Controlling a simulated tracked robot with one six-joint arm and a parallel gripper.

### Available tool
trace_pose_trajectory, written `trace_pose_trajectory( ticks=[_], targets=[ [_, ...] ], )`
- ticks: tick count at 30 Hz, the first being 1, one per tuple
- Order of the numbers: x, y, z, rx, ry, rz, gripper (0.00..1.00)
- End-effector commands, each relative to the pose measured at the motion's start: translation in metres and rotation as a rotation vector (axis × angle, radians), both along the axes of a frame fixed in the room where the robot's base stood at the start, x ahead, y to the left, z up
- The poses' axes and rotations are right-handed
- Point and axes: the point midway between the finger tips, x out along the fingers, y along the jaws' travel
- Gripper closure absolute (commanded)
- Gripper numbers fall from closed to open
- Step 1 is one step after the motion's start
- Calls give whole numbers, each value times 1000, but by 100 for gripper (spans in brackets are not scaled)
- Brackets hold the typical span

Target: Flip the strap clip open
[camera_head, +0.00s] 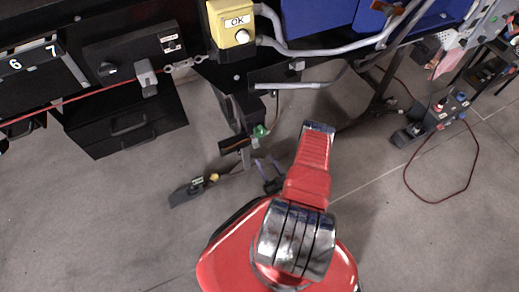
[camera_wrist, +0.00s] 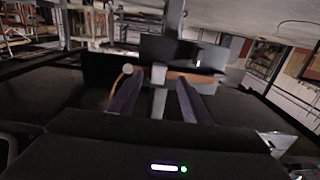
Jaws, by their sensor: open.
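In the wrist view, a light grey block (camera_wrist: 158,74), which looks like the strap clip, sits on an orange-brown strap (camera_wrist: 187,77) across a pale upright post. My gripper (camera_wrist: 156,98) shows as two dark purple fingers, open, with the block in line with the gap between them. I cannot tell the distance between them or whether the clip's flap is up or down. In the head view, my gripper (camera_head: 267,165) is partly hidden beyond my red arm, low by the conveyor leg. An orange-brown strip (camera_head: 235,146) crosses that leg nearby.
A yellow OK button box (camera_head: 231,24) and grey tube rails (camera_head: 330,50) stand above. A black drawer cabinet (camera_head: 128,120) with a red cord (camera_head: 70,98) is at left. A cabled control box (camera_head: 440,112) is at right. Grey floor is clear at lower left.

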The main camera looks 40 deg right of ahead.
Motion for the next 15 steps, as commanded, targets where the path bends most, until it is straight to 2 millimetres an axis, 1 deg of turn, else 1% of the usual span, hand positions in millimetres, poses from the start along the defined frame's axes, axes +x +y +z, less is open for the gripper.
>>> trace_pose_trajectory(
  ticks=[1,15],
  targets=[
    [6,-1,0,-2,0,4,56],
    [63,-18,0,-2,-1,2,56]
  ],
)
